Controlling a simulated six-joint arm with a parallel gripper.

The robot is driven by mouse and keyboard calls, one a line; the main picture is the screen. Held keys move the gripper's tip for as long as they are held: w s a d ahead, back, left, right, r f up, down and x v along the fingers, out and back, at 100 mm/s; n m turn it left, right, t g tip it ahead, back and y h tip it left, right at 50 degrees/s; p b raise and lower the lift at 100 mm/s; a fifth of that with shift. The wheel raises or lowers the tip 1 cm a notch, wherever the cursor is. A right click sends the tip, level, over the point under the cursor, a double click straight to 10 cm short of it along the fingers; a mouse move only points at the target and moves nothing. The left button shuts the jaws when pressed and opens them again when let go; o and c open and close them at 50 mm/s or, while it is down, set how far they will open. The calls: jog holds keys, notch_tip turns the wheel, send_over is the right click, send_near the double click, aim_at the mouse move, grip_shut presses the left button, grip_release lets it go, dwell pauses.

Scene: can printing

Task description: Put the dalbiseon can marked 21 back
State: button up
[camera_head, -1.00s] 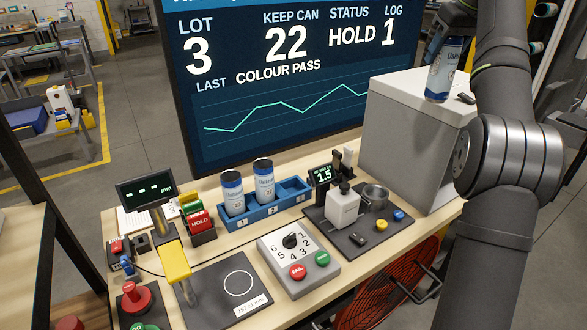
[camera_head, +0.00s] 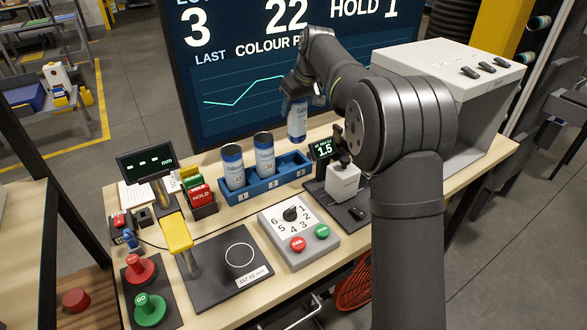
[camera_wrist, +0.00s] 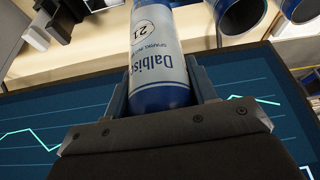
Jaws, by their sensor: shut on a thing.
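My gripper (camera_head: 302,91) is shut on a blue and white can marked 21 (camera_head: 297,120), held upright in the air above the right end of the blue rack. The can's label and number show in the wrist view (camera_wrist: 154,50) between the two fingers (camera_wrist: 160,85). The blue rack (camera_head: 262,186) has numbered slots. Two similar cans stand in it, one in slot 1 (camera_head: 233,168) and one in slot 2 (camera_head: 264,155). The right-hand slot, below the held can, looks empty. The held can is apart from the rack.
A small display reading 1.5 (camera_head: 322,149) and a white bottle (camera_head: 343,182) stand right of the rack. A red HOLD holder (camera_head: 201,196) stands left. A dial box (camera_head: 297,232) lies in front. The large screen (camera_head: 230,110) rises behind. A grey box (camera_head: 450,75) is at right.

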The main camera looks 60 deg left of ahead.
aim_at(300, 116)
jog(key=f, duration=0.4)
jog(key=s+f, duration=0.1)
jog(key=f, duration=0.1)
jog(key=shift+a+f, duration=0.2)
jog(key=shift+f, duration=2.2)
jog(key=shift+f, duration=0.15)
jog(key=o, duration=1)
jog(key=v, duration=1.2)
